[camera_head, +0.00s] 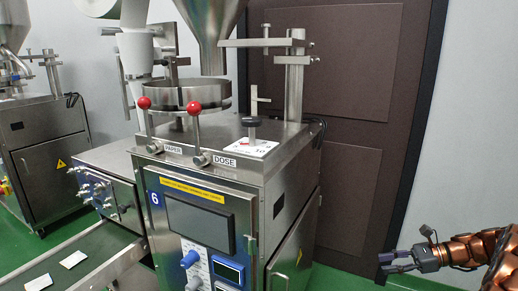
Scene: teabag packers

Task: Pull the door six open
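The packing machine marked with a blue 6 (155,198) stands in the middle of the head view. My gripper (382,263) is at the lower right, apart from the machine. Its dark fingers point left, spread with a gap between them, and hold nothing.
A large brown door (345,160) in the wall stands behind the machine. A conveyor (95,252) with white packets runs at the lower left. Another machine (45,140) stands at the far left. Green floor (340,280) is clear between the machine and my gripper.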

